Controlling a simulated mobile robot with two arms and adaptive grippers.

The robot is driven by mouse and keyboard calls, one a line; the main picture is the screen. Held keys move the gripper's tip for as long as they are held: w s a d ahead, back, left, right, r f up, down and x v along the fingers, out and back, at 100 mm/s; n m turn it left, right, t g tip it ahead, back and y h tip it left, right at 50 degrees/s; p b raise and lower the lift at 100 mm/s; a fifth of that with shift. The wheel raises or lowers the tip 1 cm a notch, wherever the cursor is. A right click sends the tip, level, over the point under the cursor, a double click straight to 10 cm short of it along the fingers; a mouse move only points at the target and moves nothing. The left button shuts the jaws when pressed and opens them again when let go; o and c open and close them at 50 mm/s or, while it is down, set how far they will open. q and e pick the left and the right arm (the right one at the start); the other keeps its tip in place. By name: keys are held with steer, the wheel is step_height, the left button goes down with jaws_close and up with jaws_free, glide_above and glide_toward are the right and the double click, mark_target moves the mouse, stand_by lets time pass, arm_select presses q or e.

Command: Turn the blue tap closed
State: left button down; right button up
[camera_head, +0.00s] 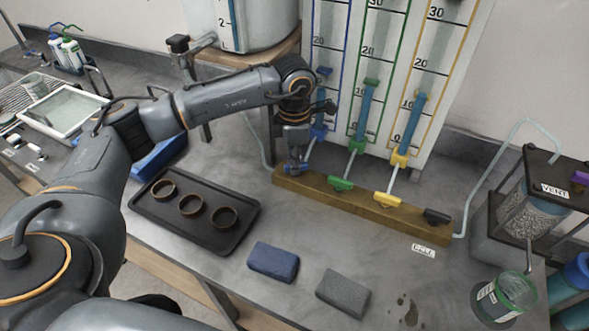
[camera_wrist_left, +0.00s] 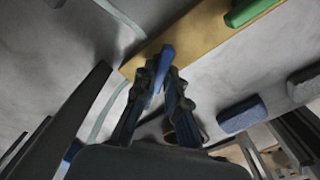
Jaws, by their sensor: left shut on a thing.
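The blue tap (camera_head: 291,169) sits at the left end of a wooden manifold block (camera_head: 345,203) on the bench. My left gripper (camera_head: 294,158) reaches down onto it from above. In the left wrist view, my left gripper's fingers (camera_wrist_left: 159,84) are shut on the blue handle (camera_wrist_left: 165,58), one finger on each side. The handle's exact angle is partly hidden by the fingers in the head view. My right gripper does not show.
Green (camera_head: 341,184), yellow (camera_head: 387,199) and black (camera_head: 437,216) taps stand along the same block. A dark tray (camera_head: 220,249) with rings, a blue block (camera_head: 273,262) and a grey block (camera_head: 343,293) lie in front. A scale panel (camera_head: 395,68) rises behind.

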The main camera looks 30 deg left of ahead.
arm_select(q)
steer(key=m+b, duration=0.3)
steer(key=m, duration=0.1)
steer(key=shift+w+f, duration=0.15)
steer(key=shift+m+b, duration=0.9)
steer(key=shift+m, duration=0.4)
steer(key=shift+r, duration=0.2)
steer(key=c, duration=1.4)
jaws_free()
step_height(320, 180, up, 12)
